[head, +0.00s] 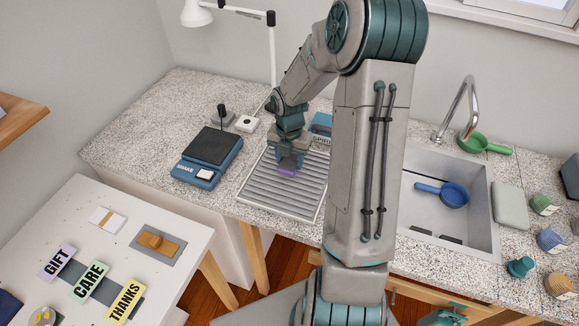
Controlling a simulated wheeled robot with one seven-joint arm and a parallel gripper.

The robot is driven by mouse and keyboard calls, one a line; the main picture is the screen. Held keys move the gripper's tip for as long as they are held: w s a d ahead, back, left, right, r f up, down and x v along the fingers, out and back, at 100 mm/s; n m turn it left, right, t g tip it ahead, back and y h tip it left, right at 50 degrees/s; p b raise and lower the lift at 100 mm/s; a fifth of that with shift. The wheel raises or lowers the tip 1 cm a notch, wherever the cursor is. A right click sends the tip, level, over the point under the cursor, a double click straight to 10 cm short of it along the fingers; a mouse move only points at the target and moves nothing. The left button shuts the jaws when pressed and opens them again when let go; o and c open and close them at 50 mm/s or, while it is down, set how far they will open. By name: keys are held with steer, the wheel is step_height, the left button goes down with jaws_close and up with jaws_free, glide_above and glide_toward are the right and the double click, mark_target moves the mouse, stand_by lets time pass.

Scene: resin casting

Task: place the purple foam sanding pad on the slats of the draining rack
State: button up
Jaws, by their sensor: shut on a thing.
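The purple foam sanding pad (288,172) shows as a small purple strip below my gripper (290,165). My gripper is shut on the pad and points down over the draining rack (258,197). The rack is a pale metal tray with parallel slats, set on the speckled counter left of the sink. The pad is over the upper middle part of the slats. I cannot tell from this view whether it touches them. My arm hides the right part of the rack.
The sink (420,215) on the right holds a blue ladle (452,195). The rack's front slats are bare.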

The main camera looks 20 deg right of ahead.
mark_target(290, 161)
steer(key=shift+f+p, duration=0.3)
steer(key=shift+f, duration=1.65)
steer(key=shift+f, duration=0.15)
steer(key=o, duration=0.9)
steer(key=shift+o, duration=0.2)
